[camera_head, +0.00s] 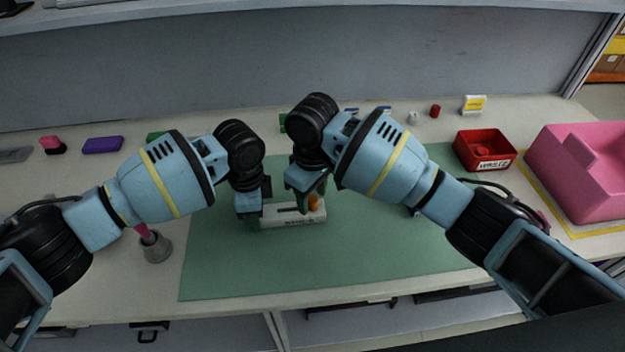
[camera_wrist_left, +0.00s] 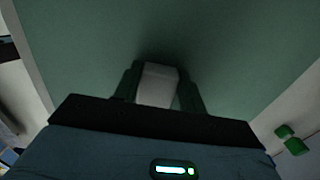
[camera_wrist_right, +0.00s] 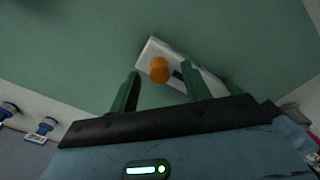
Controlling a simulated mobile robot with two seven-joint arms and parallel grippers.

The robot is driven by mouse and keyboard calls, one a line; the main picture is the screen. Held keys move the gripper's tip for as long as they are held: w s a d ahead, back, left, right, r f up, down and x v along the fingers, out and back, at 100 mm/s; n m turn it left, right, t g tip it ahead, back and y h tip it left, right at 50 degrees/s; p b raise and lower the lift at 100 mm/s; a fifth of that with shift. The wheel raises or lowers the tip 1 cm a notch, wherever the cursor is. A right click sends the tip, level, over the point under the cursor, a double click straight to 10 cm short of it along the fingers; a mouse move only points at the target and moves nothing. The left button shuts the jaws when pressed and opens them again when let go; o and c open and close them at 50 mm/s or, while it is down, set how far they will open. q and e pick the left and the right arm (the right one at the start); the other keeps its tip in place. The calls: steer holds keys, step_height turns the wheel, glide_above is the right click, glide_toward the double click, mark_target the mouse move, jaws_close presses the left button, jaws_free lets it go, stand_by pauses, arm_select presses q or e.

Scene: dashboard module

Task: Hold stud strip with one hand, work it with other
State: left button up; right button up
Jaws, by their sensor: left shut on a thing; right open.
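The stud strip (camera_head: 292,220) is a pale bar with a dark slot, a label on its front face and an orange knob (camera_head: 313,203) near its right end. It lies on the green mat (camera_head: 400,240). My left gripper (camera_head: 251,218) is shut on its left end; in the left wrist view the pale end of the strip (camera_wrist_left: 157,86) sits between the green fingers. My right gripper (camera_head: 308,187) is open above the right part of the strip. In the right wrist view the orange knob (camera_wrist_right: 159,70) appears between the open fingers, apart from both. The label is too small to read.
A red bin (camera_head: 486,151) and a large pink container (camera_head: 580,170) stand at the right. A grey cup (camera_head: 157,248) with a pink item stands left of the mat. A purple block (camera_head: 103,145) lies at the back left. The mat's front and right are clear.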

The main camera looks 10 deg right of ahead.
mark_target(313, 198)
steer(key=shift+f, duration=0.55)
jaws_close()
steer(key=shift+r, duration=0.2)
steer(key=shift+r, duration=2.95)
arm_select(q)
steer(key=o, duration=1.3)
steer(key=shift+o, duration=0.2)
